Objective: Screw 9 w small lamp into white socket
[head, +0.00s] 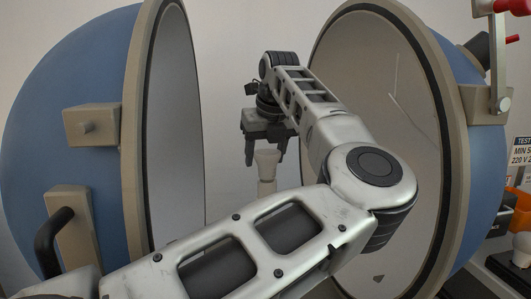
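My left gripper (265,154) hangs fingers down between the two halves of the open sphere. Its two dark fingers are apart, one on each side of the top of a pale, cup-shaped piece (266,165). This piece narrows downward onto a pale upright post (266,187). I cannot tell whether it is the white socket or part of a lamp, nor whether the fingers touch it. No separate small lamp can be made out. The lower post is hidden behind my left arm. My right gripper is not in view.
The blue sphere's left half (60,120) and right half (480,165) stand on either side, with pale rims. A black handle (50,240) sticks out at left.

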